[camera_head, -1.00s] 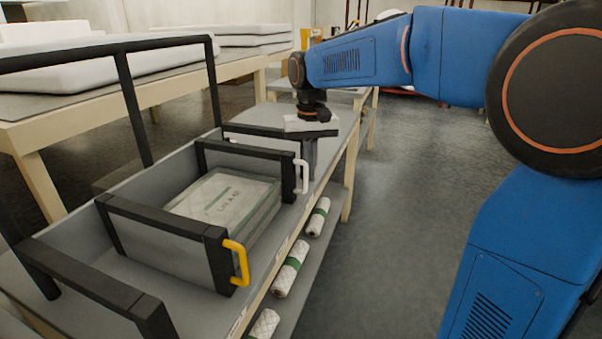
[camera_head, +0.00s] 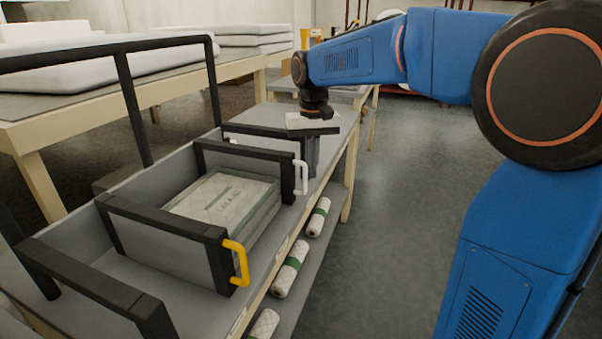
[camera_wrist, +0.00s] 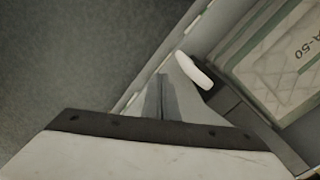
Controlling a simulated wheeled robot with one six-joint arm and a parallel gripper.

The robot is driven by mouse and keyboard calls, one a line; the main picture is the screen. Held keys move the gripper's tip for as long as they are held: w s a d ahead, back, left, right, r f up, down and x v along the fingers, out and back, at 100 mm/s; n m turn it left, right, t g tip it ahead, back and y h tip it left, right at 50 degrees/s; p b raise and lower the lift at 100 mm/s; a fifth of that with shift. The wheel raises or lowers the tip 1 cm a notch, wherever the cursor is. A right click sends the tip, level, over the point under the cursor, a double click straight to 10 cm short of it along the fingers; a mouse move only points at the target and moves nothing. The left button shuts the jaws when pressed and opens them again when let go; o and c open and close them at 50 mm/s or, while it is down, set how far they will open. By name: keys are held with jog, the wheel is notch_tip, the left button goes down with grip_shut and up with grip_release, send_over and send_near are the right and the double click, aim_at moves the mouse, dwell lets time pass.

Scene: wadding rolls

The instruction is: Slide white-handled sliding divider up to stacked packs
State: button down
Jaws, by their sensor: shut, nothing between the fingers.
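The white-handled divider (camera_head: 250,151) is a grey panel with a black top bar, standing across the tray behind the stacked packs. Its white handle (camera_head: 304,177) is at its right end and also shows in the wrist view (camera_wrist: 193,70). The stacked packs (camera_head: 222,200), pale with green edging, lie between this divider and the yellow-handled divider (camera_head: 165,222). I cannot tell whether the packs touch the white-handled divider. My gripper (camera_head: 312,172) is shut and empty, pointing down on the far side of the white handle. In the wrist view its fingers (camera_wrist: 163,82) are beside the handle, apart from it in the picture.
The yellow handle (camera_head: 238,262) sticks out at the near right. White rolls with green bands (camera_head: 291,268) lie on the shelf below. A table with white slabs (camera_head: 110,72) stands at the left. The floor right of the bench (camera_head: 400,210) is clear.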

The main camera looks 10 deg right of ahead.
notch_tip(320, 180, up, 9)
dwell(1.1)
jog(key=shift+w+d, duration=0.1)
jog(key=s+d+f+t, duration=0.1)
jog(key=s+d+f, duration=0.2)
jog(key=s+f, duration=0.3)
jog(key=s+d+f+t, duration=0.2)
jog(key=s+f, duration=0.4)
jog(key=s, duration=0.8)
jog(key=s+d+f+t, duration=0.1)
jog(key=s+d+f, duration=0.2)
jog(key=s+f, duration=0.4)
jog(key=shift+s+d+n+t, duration=0.3)
jog(key=shift+s+n+t, duration=0.1)
jog(key=shift+s, duration=1.4)
jog(key=shift+r, duration=0.1)
